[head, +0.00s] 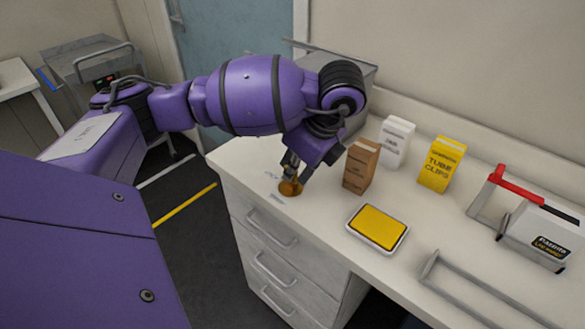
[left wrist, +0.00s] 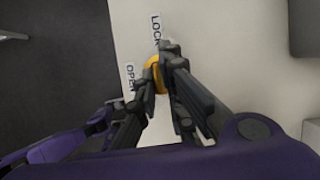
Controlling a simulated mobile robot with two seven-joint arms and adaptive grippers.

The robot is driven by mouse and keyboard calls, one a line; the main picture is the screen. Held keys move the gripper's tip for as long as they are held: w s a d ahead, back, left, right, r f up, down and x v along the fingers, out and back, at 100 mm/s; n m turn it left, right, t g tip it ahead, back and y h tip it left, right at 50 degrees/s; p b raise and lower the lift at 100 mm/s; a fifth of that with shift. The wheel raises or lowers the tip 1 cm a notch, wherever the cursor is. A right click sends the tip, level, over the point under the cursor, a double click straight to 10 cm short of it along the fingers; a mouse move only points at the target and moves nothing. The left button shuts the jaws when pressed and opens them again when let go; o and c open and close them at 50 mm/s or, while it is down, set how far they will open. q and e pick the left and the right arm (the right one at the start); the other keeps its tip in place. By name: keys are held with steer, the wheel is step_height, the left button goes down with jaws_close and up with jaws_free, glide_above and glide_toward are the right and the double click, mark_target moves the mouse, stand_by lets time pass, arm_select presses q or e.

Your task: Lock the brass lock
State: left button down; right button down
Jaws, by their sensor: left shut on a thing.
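The brass lock (head: 291,187) is a small round golden piece on the white counter top, near its left front corner. My left gripper (head: 289,168) reaches down onto it from above and is shut on it. In the left wrist view the lock (left wrist: 154,72) shows as a golden part between the dark fingers (left wrist: 155,85), which hide much of it. Two printed labels lie by it: "LOCK" (left wrist: 155,29) and "OPEN" (left wrist: 130,78). The exact angle of the lock against the labels cannot be told. My right gripper is not in view.
A brown box (head: 361,167) stands close to the right of my left gripper. A white box (head: 396,143), a yellow box (head: 441,164) and a yellow-topped tray (head: 377,228) are further right. A red-handled rack (head: 495,205) stands at the far right. Drawers (head: 270,240) are below the counter.

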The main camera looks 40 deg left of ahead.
arm_select(q)
steer(key=c, duration=1.8)
jaws_free()
steer(key=shift+f, duration=0.2)
steer(key=shift+o, duration=0.2)
steer(key=shift+r, duration=0.25)
steer(key=v, duration=1.1)
steer(key=shift+d+r, duration=0.15)
steer(key=shift+r, duration=0.2)
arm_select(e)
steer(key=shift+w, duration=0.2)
